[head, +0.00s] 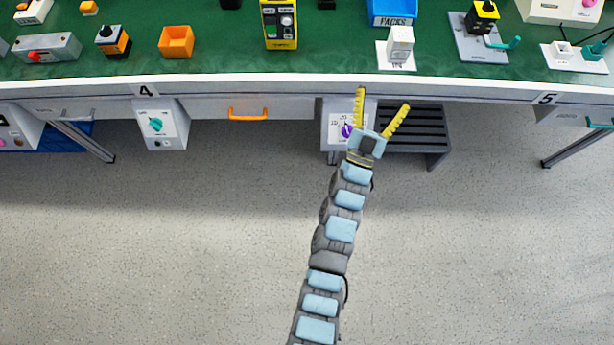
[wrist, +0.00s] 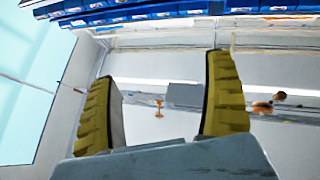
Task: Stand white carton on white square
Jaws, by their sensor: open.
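A white carton (head: 401,42) stands upright on the green bench top, right of centre in the head view. Its foot appears to be over the white square (head: 382,55), whose left and front parts show around it. My gripper (head: 383,98) is open and empty, just off the bench's front edge and apart from the carton, which is beyond it and slightly right. In the wrist view, the two yellow fingers of my gripper (wrist: 160,65) are spread wide with nothing between them. The carton and square cannot be made out there.
A blue FACES bin (head: 392,12) is behind the carton. A yellow device (head: 280,24) stands to the left, and a grey plate with a black-and-yellow block (head: 482,20) to the right. The bench's white front edge (head: 250,86) runs across. A dark slatted stool (head: 415,132) is below.

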